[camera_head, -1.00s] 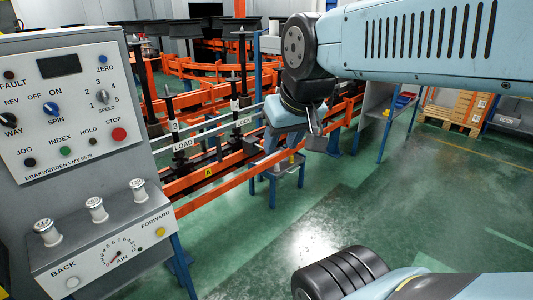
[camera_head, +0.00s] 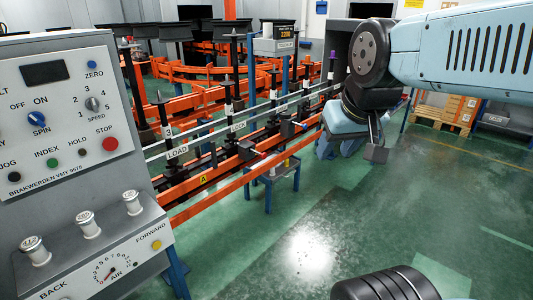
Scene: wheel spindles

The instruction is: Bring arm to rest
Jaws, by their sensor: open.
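My arm (camera_head: 465,55) reaches in from the right edge of the head view, light blue with a dark round joint. Its wrist bends down to my gripper (camera_head: 375,142), which hangs in the air in front of the orange spindle frame, over the green floor. One dark finger pad shows at its lower right; the other finger is mostly hidden by the wrist. Nothing is seen held in it. A black ribbed part of my own body shows at the bottom right.
A grey control panel (camera_head: 62,120) with knobs and buttons stands close on the left. Orange rails (camera_head: 245,180) with upright black spindles (camera_head: 228,95) run behind it. A small blue stand (camera_head: 272,178) is by the rails. Wooden pallets (camera_head: 445,108) stand at the back right. The green floor (camera_head: 330,225) is open.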

